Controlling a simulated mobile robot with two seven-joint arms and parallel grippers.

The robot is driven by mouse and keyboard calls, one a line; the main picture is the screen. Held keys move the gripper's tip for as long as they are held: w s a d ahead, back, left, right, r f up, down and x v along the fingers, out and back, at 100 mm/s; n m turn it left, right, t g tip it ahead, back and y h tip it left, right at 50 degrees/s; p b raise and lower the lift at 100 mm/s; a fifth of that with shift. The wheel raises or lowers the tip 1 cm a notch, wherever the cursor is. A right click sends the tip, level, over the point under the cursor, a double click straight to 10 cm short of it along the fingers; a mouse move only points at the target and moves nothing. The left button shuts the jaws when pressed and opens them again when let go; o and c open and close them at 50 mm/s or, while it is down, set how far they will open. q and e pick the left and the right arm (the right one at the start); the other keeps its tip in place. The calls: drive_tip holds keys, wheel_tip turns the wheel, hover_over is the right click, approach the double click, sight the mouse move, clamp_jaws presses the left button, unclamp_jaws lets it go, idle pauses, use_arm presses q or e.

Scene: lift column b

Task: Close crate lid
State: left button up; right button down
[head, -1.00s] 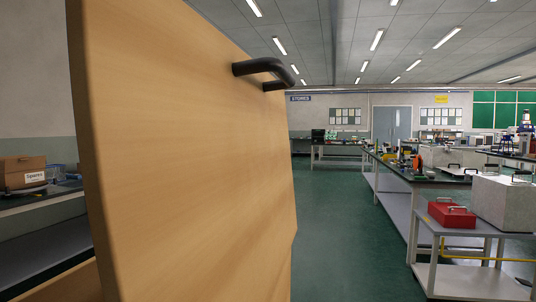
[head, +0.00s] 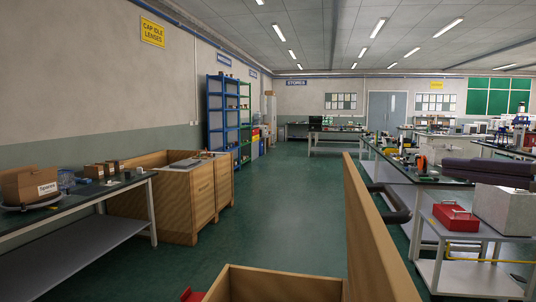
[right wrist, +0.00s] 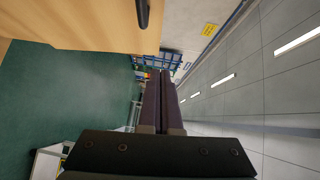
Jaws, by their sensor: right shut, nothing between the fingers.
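The wooden lid (head: 372,240) stands upright in the head view, seen nearly edge-on, right of the crate (head: 255,280). Only part of the crate's rim and wall shows at the bottom. The lid's dark handle (head: 397,208) sticks out on its right side. My right gripper (head: 450,166) is up and right of the lid and handle, apart from both. In the right wrist view its purple fingers (right wrist: 161,75) are shut and empty. The lid's face (right wrist: 85,22) and the handle's end (right wrist: 142,14) show at the upper left there. My left gripper is not in view.
A bench (head: 100,190) with a Spares box (head: 30,187) stands at the left, beside wooden crates (head: 185,210). A trolley (head: 470,275) with a red toolbox (head: 455,217) is at the right. The green floor (head: 285,215) between is clear.

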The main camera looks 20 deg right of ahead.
drive_tip(key=w+a+f+p, duration=0.1)
drive_tip(key=w+a+p, duration=0.3)
drive_tip(key=w, duration=0.7)
drive_tip(key=shift+a+f, duration=0.15)
drive_tip(key=shift+a, duration=0.65)
drive_tip(key=shift+w, duration=0.1)
